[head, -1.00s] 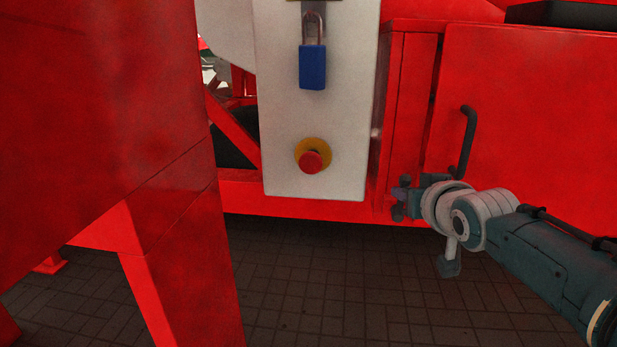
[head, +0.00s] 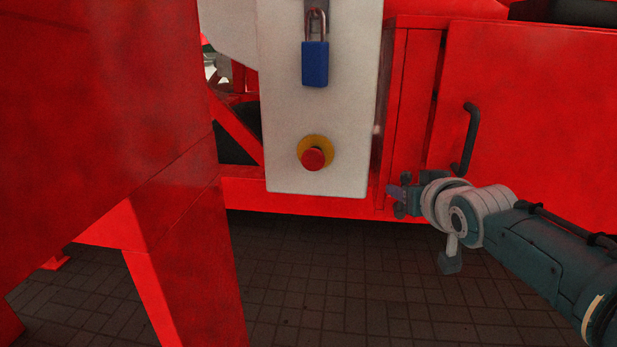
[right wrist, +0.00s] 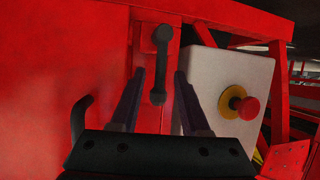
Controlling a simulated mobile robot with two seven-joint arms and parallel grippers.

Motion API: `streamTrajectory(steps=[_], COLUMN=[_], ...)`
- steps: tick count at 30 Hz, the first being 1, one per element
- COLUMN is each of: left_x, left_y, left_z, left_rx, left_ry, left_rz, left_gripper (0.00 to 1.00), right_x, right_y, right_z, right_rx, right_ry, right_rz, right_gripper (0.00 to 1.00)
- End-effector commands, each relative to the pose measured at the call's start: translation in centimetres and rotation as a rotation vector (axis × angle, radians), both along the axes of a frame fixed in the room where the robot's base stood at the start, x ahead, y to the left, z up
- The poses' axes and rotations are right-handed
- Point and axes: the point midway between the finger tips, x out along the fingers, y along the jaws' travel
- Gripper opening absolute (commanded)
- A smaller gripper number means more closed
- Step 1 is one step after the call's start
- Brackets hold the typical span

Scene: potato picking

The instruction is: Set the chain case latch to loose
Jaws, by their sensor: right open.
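A dark latch lever (right wrist: 161,62) with rounded ends, seemingly the chain case latch, stands upright on a narrow red strip in the right wrist view. My right gripper (right wrist: 159,75) is open, with one finger on each side of the lever's lower end. I cannot tell whether the fingers touch it; nothing is gripped. In the head view my right gripper (head: 398,198) is small and dark at the lower edge of the red machine, and the latch cannot be made out there. My left gripper is not in view.
A red door with a dark handle (head: 470,140) is at the right. A large red frame (head: 100,120) fills the left.

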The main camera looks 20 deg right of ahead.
Motion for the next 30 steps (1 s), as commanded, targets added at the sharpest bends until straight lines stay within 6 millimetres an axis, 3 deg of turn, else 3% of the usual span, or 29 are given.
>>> streamTrajectory(steps=[8,18,24,30], left_x=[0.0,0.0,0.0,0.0], left_y=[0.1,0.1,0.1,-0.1], left_z=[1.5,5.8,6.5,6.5], left_rx=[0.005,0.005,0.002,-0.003], left_ry=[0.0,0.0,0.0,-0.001], left_rz=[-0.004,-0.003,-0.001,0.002], left_gripper=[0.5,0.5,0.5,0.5], right_x=[-1.1,-6.6,-8.4,-8.7], right_y=[0.5,2.4,3.1,3.2], right_z=[0.9,3.4,3.9,3.8], right_rx=[0.001,0.001,0.0,0.0], right_ry=[0.001,0.002,0.0,0.0], right_rz=[0.001,0.0,0.0,0.0], right_gripper=[0.46,0.46,0.46,0.46])
